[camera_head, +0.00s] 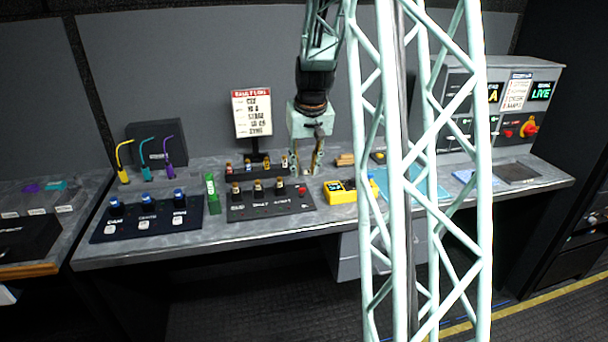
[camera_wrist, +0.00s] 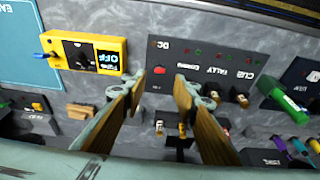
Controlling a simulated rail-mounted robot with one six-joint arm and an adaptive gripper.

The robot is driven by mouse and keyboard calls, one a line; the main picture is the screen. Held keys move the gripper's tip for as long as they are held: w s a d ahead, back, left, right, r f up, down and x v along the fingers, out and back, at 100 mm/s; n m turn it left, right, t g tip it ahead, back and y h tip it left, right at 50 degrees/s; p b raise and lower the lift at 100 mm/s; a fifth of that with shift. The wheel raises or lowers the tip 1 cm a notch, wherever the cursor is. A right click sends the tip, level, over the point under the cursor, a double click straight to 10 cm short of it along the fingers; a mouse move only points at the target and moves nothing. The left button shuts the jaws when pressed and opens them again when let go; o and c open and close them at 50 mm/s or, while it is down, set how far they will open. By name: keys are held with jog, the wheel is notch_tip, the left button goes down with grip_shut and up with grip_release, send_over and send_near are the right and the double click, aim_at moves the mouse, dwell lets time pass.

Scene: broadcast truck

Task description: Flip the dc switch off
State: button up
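The dark switch panel (camera_head: 262,210) lies on the grey desk. Under the DC label is a small red switch (camera_wrist: 160,70), which also shows at the panel's right end in the head view (camera_head: 302,189). Its on or off position is too small to tell. My gripper (camera_head: 305,171) points down behind the panel's right end. In the wrist view its fingers (camera_wrist: 158,82) are spread and empty, with the red switch showing beyond the gap between the tips.
A yellow box (camera_head: 338,198) with a knob and a display reading OFF (camera_wrist: 108,60) is beside the panel. A green object (camera_head: 211,194) lies on its other side. A blue-knobbed panel (camera_head: 147,223) is at left.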

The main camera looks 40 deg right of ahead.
jog(key=shift+v, duration=1.1)
jog(key=s+a+r+n, duration=0.1)
jog(key=s+a+r, duration=0.35)
jog(key=a, duration=0.35)
jog(key=s+a+r+n, duration=0.1)
jog(key=s+a+r, duration=0.35)
jog(key=a, duration=0.35)
jog(key=s+a+r+n, duration=0.1)
jog(key=s+a+r, duration=0.2)
jog(key=a+r, duration=0.4)
jog(key=s+a+n, duration=0.1)
jog(key=s+a, duration=0.7)
jog(key=s, duration=0.4)
jog(key=s+a+n+t+y, duration=0.1)
jog(key=s+a, duration=0.7)
jog(key=s, duration=0.5)
jog(key=shift+a+r+n+y, duration=0.3)
jog(key=shift+r+n, duration=0.1)
